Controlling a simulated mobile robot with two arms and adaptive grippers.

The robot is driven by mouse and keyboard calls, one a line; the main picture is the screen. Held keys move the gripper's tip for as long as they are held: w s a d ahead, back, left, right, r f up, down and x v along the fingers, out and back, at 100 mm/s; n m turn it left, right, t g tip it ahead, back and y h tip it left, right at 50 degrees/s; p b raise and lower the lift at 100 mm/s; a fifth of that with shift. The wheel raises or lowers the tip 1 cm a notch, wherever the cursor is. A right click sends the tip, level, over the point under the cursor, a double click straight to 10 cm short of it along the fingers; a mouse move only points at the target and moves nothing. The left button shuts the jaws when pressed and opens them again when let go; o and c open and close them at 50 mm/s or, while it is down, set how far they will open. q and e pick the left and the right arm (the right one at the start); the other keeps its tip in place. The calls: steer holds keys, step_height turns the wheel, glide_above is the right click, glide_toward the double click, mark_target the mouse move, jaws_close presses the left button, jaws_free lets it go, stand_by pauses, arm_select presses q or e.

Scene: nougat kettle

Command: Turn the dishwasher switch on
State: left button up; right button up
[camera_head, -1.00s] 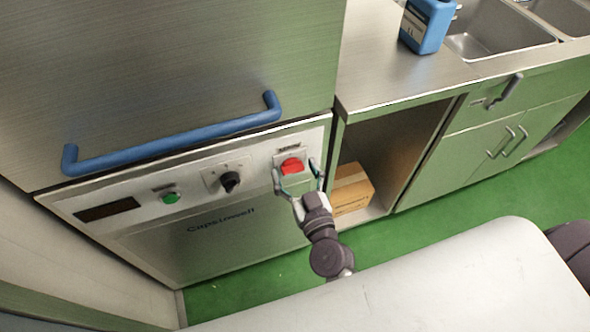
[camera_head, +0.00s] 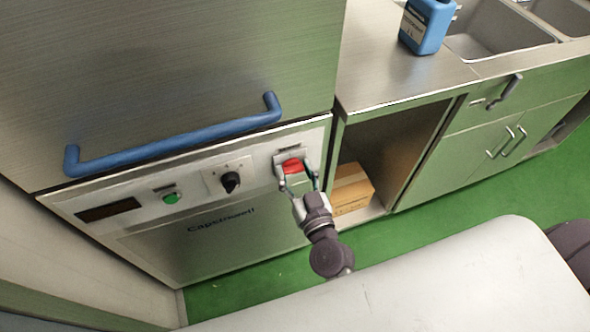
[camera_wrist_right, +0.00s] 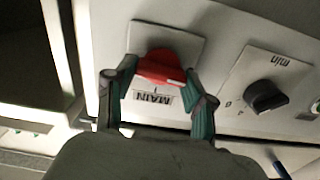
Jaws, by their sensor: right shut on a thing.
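The dishwasher (camera_head: 215,252) stands at the left with a pale control panel on its front. Its red switch (camera_head: 292,165) is on a square plate at the panel's right end. In the right wrist view the red switch (camera_wrist_right: 158,67) sits above a label reading "MAIN". My right gripper (camera_head: 297,175) is shut on the red switch, with one finger at each side. The right wrist view shows the gripper fingers (camera_wrist_right: 160,78) against the switch's sides. My left gripper is not in view.
The panel also has a black knob (camera_head: 230,182), a green button (camera_head: 171,198) and a dark display (camera_head: 108,210). A blue handle (camera_head: 175,140) runs above it. A cardboard box (camera_head: 351,189) sits in the open cabinet at right. A blue jug (camera_head: 426,26) stands on the counter.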

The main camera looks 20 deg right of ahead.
steer(key=m+p, duration=0.1)
steer(key=m, duration=0.2)
steer(key=shift+r, duration=0.15)
steer(key=m+p, duration=0.1)
steer(key=m, duration=0.3)
steer(key=shift+d+m+p, duration=0.15)
steer(key=shift+m+p, duration=0.15)
steer(key=m, duration=0.4)
steer(key=shift+f, duration=0.25)
steer(key=m, duration=0.5)
steer(key=shift+d+f, duration=0.1)
steer(key=shift+m, duration=0.3)
steer(key=o, duration=1.2)
steer(key=shift+c, duration=0.2)
